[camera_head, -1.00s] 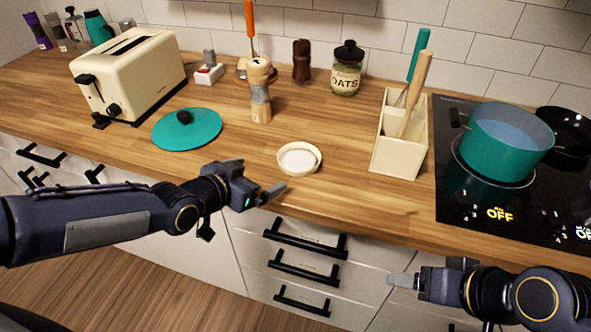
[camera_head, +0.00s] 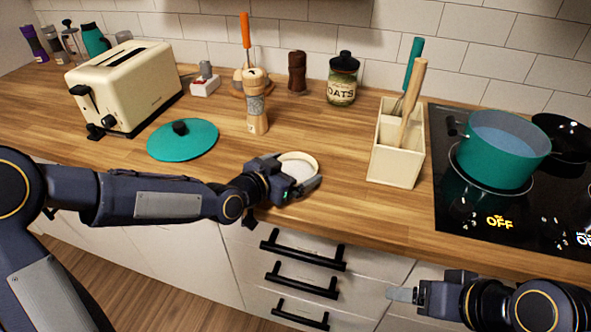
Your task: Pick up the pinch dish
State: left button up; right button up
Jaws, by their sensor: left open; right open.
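The pinch dish (camera_head: 312,159) is a small round cream dish with a pale inside, sitting on the wooden counter near the front middle. My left gripper (camera_head: 300,178) is open at the dish's near side and hides its near part. I cannot tell whether a finger touches the dish. My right gripper (camera_head: 402,295) is open and empty, low in front of the drawers and apart from the dish.
A wooden mill (camera_head: 256,108) and a teal lid (camera_head: 183,140) stand left of the dish. A cream utensil holder (camera_head: 396,152) is to the right, beside the cooktop with a teal pot (camera_head: 502,148). An oats jar (camera_head: 342,80) is behind. Bare counter lies right of the dish.

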pick_arm(q)
jog(key=shift+c, duration=0.3)
jog(key=c, duration=0.7)
jog(key=shift+c, duration=0.4)
jog(key=shift+r, duration=0.15)
